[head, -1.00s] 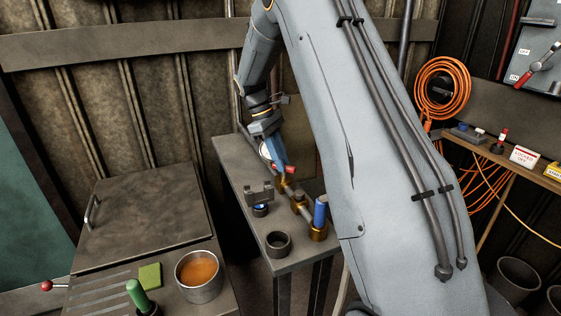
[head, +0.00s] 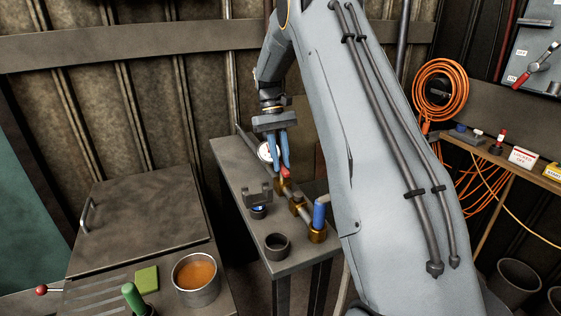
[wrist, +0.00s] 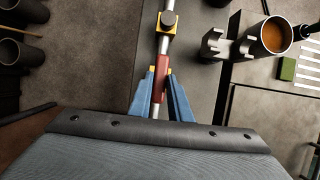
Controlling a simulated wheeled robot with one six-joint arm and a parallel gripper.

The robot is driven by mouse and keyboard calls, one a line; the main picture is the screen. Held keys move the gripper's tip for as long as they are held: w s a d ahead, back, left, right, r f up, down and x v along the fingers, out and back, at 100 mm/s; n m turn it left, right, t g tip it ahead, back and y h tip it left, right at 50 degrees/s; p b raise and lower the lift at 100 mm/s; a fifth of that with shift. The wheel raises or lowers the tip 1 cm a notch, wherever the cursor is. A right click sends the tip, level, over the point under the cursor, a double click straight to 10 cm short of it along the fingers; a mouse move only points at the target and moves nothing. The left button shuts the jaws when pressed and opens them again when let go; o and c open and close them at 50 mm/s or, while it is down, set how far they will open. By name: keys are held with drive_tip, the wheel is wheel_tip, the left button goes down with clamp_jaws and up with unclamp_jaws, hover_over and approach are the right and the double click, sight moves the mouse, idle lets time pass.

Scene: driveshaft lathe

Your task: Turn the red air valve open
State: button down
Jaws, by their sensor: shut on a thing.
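The red air valve handle (head: 286,173) is on the pipe along the narrow side bench. In the wrist view the red handle (wrist: 162,64) lies roughly in line with the grey pipe (wrist: 164,42). My gripper (head: 282,169) points down at it from above, upright in the head view. In the wrist view the blue fingertips of my gripper (wrist: 160,71) stand on both sides of the handle's near end, shut on it. The valve body under the handle is mostly hidden. A round white gauge (head: 265,152) sits just left of the fingers.
A blue-handled brass valve (head: 319,214) stands farther along the same pipe. A grey notched bracket (head: 257,193) and a dark round cup (head: 277,245) are on the bench (head: 232,166). A pot of orange liquid (head: 197,278) stands on the left cabinet.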

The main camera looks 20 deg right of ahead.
idle(0.5)
drive_tip(key=c, duration=1.6)
unclamp_jaws()
drive_tip(key=shift+c, duration=0.2)
drive_tip(key=shift+w+r, duration=0.1)
drive_tip(key=b+v, duration=0.2)
drive_tip(key=v, duration=0.5)
drive_tip(key=shift+r, duration=0.35)
